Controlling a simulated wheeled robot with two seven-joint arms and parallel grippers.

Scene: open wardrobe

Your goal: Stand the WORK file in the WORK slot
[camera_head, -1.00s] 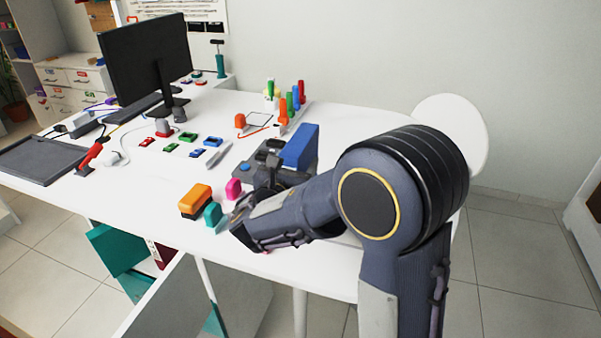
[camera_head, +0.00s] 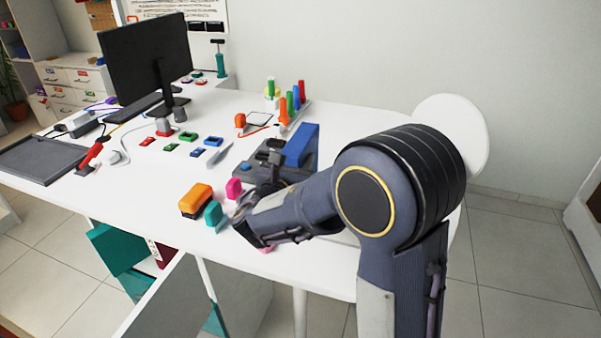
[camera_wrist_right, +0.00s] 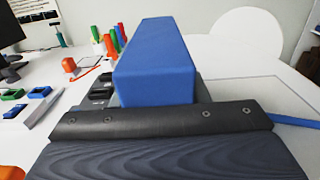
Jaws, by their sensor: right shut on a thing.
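A blue box-shaped file (camera_head: 304,146) stands at the right end of a dark grey holder (camera_head: 250,170) on the white desk. No WORK lettering can be read on it. My right gripper (camera_head: 274,178) is at the near side of the file, shut on it; its fingertips are mostly hidden. In the right wrist view the file (camera_wrist_right: 155,65) rises straight ahead of the gripper's dark body. The file's lower part and any slot under it are hidden. My left gripper is not in view.
An orange block (camera_head: 196,200), a teal block (camera_head: 213,213) and a pink block (camera_head: 233,188) sit left of my right forearm. Coloured upright markers (camera_head: 290,103) stand behind the holder. A monitor (camera_head: 146,52) stands at the back left. Bare desk lies right of the file.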

